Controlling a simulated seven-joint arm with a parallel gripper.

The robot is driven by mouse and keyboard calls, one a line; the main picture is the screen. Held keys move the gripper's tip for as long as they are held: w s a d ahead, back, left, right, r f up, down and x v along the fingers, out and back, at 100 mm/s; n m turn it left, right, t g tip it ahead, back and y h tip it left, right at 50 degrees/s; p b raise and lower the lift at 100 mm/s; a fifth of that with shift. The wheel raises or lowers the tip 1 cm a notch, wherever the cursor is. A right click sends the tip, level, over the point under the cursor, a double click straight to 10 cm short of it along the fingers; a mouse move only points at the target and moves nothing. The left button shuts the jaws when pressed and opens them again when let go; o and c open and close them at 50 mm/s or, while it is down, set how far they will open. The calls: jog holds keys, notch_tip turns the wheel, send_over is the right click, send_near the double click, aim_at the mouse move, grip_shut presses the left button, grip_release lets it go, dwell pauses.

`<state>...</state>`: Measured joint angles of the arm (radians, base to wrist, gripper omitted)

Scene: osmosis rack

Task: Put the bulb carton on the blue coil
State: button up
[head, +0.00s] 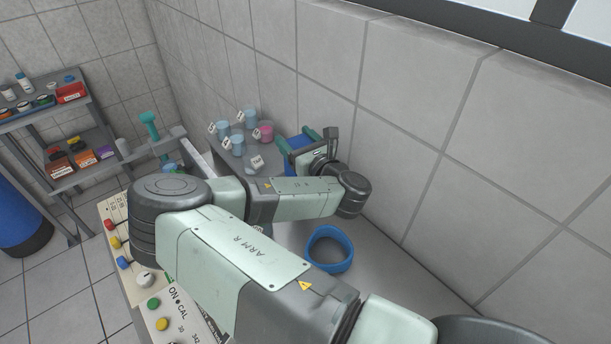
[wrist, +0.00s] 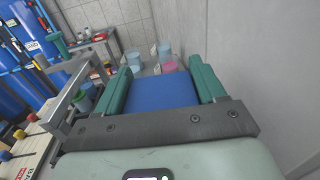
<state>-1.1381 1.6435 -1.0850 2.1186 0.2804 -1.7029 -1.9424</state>
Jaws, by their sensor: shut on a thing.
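The blue coil (head: 330,250), a thick ring, lies on the grey bench top in the head view, in front of my arm. My gripper (head: 297,143) is farther back, near the tiled wall. Its green fingers are shut on a blue box, which I take to be the bulb carton (head: 299,142). In the wrist view the carton (wrist: 165,92) shows as a plain blue face between the two fingers (wrist: 163,85). Its print, if any, is hidden. The carton is apart from the coil, and the coil is not visible in the wrist view.
Several light-blue cups (head: 238,143) and a pink one (head: 264,133), with white tags, stand behind the gripper. A control panel (head: 150,300) with coloured buttons is at the left front. The tiled wall (head: 400,120) bounds the right. Bench around the coil is clear.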

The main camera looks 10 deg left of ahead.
jog(key=r+m+h, duration=0.1)
jog(key=s+r+t+h, duration=0.1)
jog(key=r, duration=0.1)
jog(key=shift+d+r+m, duration=0.15)
jog(key=shift+d+m, duration=0.05)
jog(key=shift+m, duration=0.2)
jog(key=s+d+m+t+h, duration=0.1)
jog(key=s+d+m+h, duration=0.4)
jog(key=s+h, duration=0.25)
jog(key=s+d+m+h, duration=0.4)
jog(key=s+m+h, duration=0.1)
jog(key=s+h, duration=0.25)
notch_tip(320, 180, down, 7)
jog(key=shift+s+d+h, duration=0.35)
jog(key=shift+d+h, duration=0.05)
jog(key=shift+f, duration=0.3)
jog(key=o, duration=1.3)
jog(key=shift+o, duration=0.2)
